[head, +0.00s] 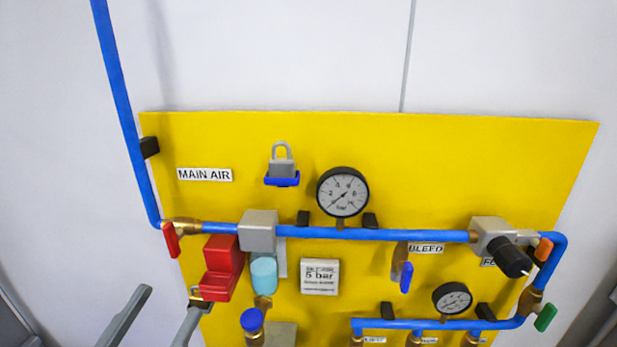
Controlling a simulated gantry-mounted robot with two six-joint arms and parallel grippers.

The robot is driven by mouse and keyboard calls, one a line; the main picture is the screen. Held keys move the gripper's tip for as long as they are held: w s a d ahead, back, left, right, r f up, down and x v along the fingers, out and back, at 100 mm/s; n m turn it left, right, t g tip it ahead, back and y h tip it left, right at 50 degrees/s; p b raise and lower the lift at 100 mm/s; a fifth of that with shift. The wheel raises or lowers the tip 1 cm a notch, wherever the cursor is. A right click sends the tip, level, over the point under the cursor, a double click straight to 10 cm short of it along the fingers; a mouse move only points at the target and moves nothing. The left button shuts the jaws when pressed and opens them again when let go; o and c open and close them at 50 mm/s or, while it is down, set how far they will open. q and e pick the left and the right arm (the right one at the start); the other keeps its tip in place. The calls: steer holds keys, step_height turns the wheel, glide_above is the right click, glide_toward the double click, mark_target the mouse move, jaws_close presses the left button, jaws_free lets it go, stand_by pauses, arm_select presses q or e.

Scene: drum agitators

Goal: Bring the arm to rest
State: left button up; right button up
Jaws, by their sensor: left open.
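My left gripper (172,298) comes in at the bottom left of the head view, its two grey fingers spread apart with nothing between them. It is in front of the lower left corner of the yellow panel (450,150). One fingertip appears close to the red block (221,268) and the small fitting under it; I cannot tell if they touch. The rest of the left arm is out of frame. My right gripper is not in view.
A blue pipe (122,105) runs down and across the panel. A red-handled valve (171,240), padlock (282,165), large gauge (342,192), small gauge (452,299) and black knob (510,257) project from it. The white wall (280,50) above is clear.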

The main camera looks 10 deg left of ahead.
arm_select(q)
steer(key=s+r+n+t+y+p, duration=0.1)
steer(key=r+p, duration=0.5)
steer(key=r, duration=1)
steer(key=s+d+r+n+t+y+p, duration=0.1)
steer(key=r+p, duration=0.5)
steer(key=r, duration=1)
steer(key=s+n+t+y, duration=0.1)
steer(key=n+t, duration=0.1)
steer(key=t, duration=0.1)
steer(key=shift+d+r+n+p, duration=0.3)
steer(key=shift+r+p, duration=0.05)
steer(key=shift+p, duration=0.05)
steer(key=shift+s, duration=0.1)
